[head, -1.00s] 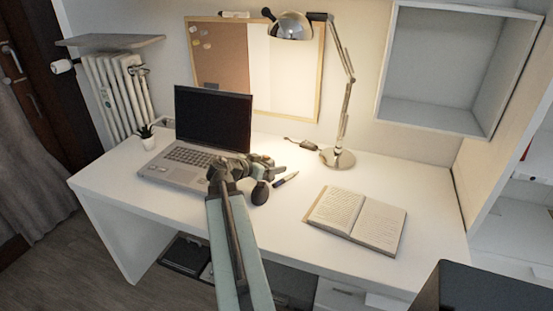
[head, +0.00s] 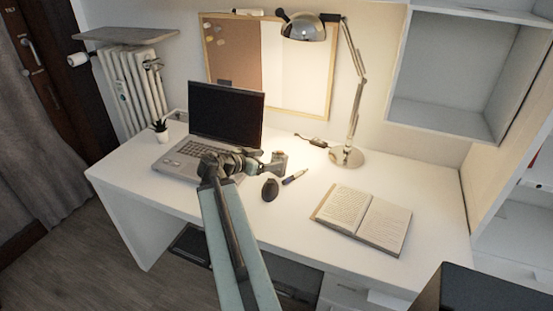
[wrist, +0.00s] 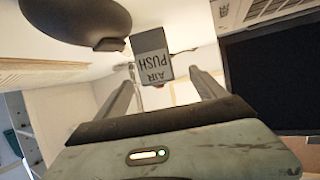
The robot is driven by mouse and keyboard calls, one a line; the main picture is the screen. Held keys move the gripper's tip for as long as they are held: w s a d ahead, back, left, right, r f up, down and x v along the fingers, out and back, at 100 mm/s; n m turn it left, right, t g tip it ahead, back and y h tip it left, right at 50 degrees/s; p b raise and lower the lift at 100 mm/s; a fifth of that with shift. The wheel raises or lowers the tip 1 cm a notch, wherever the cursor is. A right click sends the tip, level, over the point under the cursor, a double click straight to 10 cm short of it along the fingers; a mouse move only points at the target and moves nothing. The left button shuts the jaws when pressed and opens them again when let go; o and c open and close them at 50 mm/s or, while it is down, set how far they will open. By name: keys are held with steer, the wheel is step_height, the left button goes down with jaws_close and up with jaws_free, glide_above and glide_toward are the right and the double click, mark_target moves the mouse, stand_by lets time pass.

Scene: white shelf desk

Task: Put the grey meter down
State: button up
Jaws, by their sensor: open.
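The grey meter (head: 279,160) is a small boxy thing on the white desk (head: 230,205), right of the laptop. In the wrist view the meter (wrist: 152,57) shows a grey face with upside-down lettering. My gripper (head: 261,167) reaches in from the left, low over the desk. In the wrist view my gripper (wrist: 161,76) has its two fingers spread wide, with visible gaps on both sides of the meter. The meter lies between or just beyond the fingertips, and nothing is gripped. Its underside is not clearly visible.
A dark egg-shaped thing (head: 270,189) and a pen (head: 295,177) lie just in front of the meter. The laptop (head: 226,115) is behind my gripper. An open book (head: 362,220) lies to the right. A lamp (head: 346,155) stands at the back.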

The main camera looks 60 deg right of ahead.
mark_target(281, 158)
steer(key=b+x, duration=0.3)
steer(key=x, duration=0.4)
steer(key=shift+s+d+f, duration=0.15)
steer(key=shift+s+f, duration=0.1)
steer(key=shift+r, duration=0.1)
steer(key=c, duration=1.7)
step_height(281, 158, up, 10)
steer(key=p, duration=1)
steer(key=shift+r, duration=0.15)
